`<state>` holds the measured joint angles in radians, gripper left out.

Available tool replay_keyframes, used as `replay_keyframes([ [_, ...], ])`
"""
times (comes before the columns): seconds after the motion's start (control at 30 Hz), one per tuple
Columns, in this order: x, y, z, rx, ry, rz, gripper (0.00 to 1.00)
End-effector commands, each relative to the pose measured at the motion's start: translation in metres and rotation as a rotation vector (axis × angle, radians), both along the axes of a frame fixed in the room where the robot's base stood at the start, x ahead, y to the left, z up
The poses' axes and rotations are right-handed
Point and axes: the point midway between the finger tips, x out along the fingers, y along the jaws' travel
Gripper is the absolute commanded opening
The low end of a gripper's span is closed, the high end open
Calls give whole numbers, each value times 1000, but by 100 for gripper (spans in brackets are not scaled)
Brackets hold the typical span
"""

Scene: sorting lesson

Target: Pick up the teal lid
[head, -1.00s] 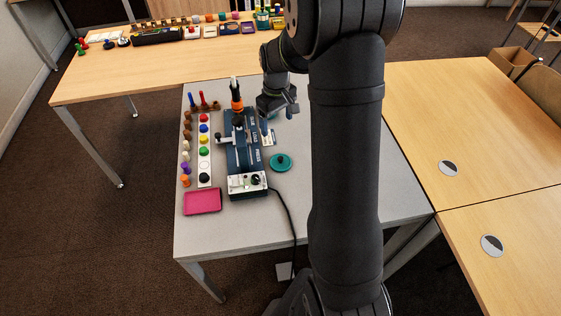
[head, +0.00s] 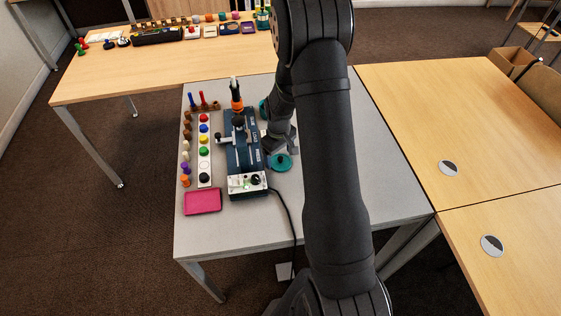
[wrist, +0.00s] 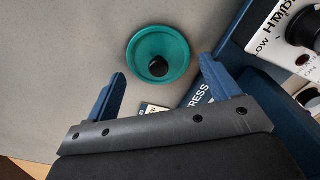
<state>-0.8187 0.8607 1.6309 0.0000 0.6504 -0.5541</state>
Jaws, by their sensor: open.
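The teal lid (head: 281,162) is a round disc with a black knob, lying on the grey table just right of the blue press machine. In the wrist view the lid (wrist: 158,57) lies ahead of my gripper (wrist: 162,92), roughly centred between the two blue fingers and a little beyond their tips. My gripper is open and empty. In the head view my gripper (head: 279,146) is just behind the lid, close to it, and partly hidden by my arm. The height of the fingers above the table is hard to tell.
The blue press machine (head: 238,150) with its control box (head: 247,184) stands close left of the lid. Its black cable (head: 288,219) runs off the front edge. A pink tray (head: 203,201) and a row of coloured buttons (head: 204,151) lie farther left. Table space right of the lid is free.

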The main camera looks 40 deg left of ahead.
Motion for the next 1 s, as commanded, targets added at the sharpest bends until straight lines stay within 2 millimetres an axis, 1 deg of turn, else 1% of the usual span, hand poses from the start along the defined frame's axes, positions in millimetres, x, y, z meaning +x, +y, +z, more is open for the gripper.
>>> replay_keyframes([
  [0.03, 0, 0, -6, -1, 1, 0, 81],
  [0.1, 0, 0, -11, -1, 1, 1, 81],
  [0.37, 0, 1, -12, 1, 0, 1, 81],
  [0.47, 0, 1, -12, 1, 0, 1, 63],
  [0.53, 0, 1, -12, 1, 0, 1, 50],
  [0.57, 0, 1, -12, 1, 0, 1, 48],
  [0.87, 0, 1, -11, 1, 0, 1, 48],
  [1.0, 0, 1, -3, 2, -1, 1, 48],
])
